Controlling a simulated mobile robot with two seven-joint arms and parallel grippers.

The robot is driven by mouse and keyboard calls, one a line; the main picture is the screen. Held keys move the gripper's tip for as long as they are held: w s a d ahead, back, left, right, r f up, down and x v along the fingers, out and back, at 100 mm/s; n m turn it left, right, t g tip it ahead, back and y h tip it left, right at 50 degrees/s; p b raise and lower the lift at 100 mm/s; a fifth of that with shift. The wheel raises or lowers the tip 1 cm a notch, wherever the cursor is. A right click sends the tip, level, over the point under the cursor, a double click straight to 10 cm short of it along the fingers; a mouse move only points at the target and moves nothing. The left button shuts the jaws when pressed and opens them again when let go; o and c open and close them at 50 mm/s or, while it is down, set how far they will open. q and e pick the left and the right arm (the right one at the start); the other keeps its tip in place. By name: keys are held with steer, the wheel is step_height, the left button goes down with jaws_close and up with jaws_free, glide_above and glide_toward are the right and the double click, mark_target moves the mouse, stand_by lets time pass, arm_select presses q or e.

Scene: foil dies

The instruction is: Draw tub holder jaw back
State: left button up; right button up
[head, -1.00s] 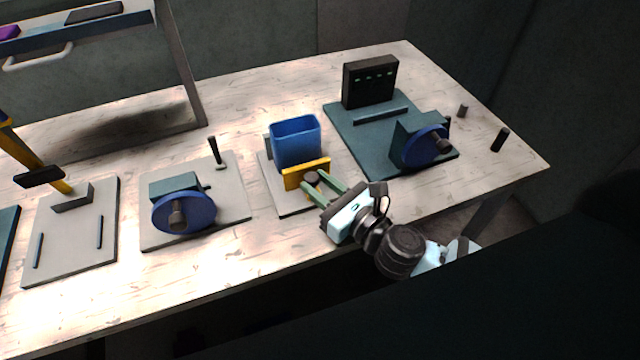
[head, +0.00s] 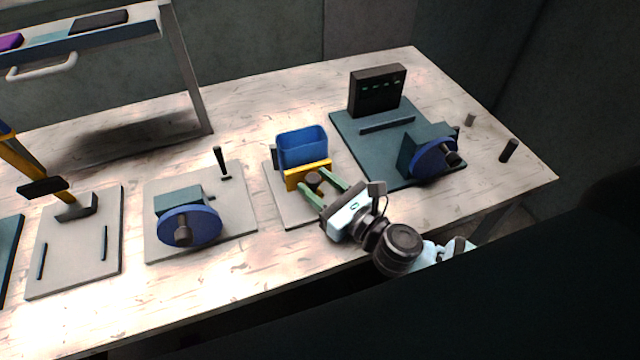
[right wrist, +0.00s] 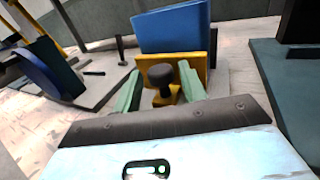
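The tub holder has a light base plate (head: 293,217), an upright yellow jaw (head: 293,180) and a dark round knob (head: 314,180) on the jaw's near side. A blue tub (head: 302,154) stands behind the jaw, close against it. My right gripper (head: 314,177) reaches in from the near right, with its green fingers on either side of the knob. In the right wrist view the knob (right wrist: 160,75) sits between the spread fingers (right wrist: 160,86), with small gaps showing on both sides. The jaw (right wrist: 198,62) and tub (right wrist: 175,30) are just beyond. My left gripper is not in view.
A plate with a blue-wheeled device (head: 190,226) and short lever (head: 221,163) stands left of the holder. A dark green plate (head: 350,135) with a black box (head: 377,90) and another blue wheel (head: 434,158) stands right. Bare tabletop (head: 250,110) lies behind the holder.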

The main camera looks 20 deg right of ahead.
steer(key=shift+d, duration=0.2)
steer(key=shift+s+d+f, duration=0.15)
steer(key=shift+s+d, duration=0.1)
steer(key=shift+s, duration=0.2)
steer(key=b+v, duration=0.1)
steer(key=v, duration=0.4)
steer(key=shift+s, duration=0.4)
steer(key=shift+s+d+b, duration=0.1)
steer(key=shift+s+b, duration=0.2)
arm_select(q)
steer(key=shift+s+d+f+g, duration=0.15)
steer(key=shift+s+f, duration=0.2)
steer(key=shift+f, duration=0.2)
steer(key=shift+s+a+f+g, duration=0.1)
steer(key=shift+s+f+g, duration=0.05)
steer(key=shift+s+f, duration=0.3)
arm_select(e)
steer(key=shift+s, duration=0.2)
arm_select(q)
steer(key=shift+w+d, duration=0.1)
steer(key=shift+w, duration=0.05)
